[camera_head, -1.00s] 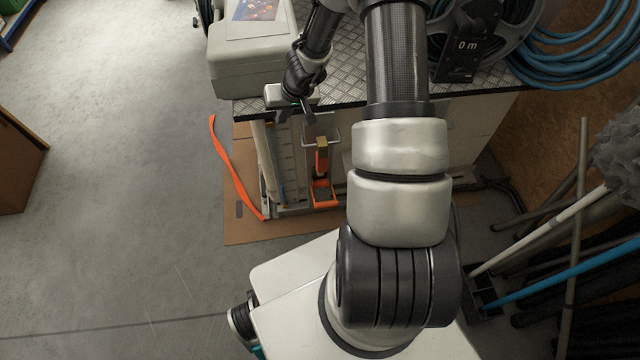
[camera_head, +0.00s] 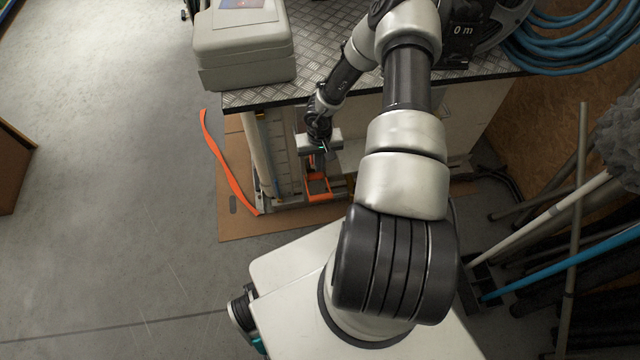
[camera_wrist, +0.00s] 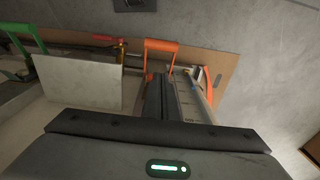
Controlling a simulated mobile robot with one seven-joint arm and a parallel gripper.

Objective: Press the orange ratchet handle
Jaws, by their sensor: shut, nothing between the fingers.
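The orange ratchet handle (camera_head: 318,187) is an open loop low at the front of the bench, above a brown board. It also shows in the wrist view (camera_wrist: 160,46), just beyond my fingertips. My gripper (camera_head: 317,166) points down in front of the bench's open side, right over the handle's rear part. In the wrist view its dark fingers (camera_wrist: 165,80) are together and empty, with their tips close to the handle's base. I cannot tell whether they touch it. The gripper body hides part of the ratchet in the head view.
An orange strap (camera_head: 226,160) trails to the left. A grey case (camera_head: 243,45) sits on the bench top (camera_head: 325,60). A pale panel (camera_wrist: 78,82), a red-handled valve (camera_wrist: 120,52) and a green handle (camera_wrist: 22,45) lie left in the wrist view.

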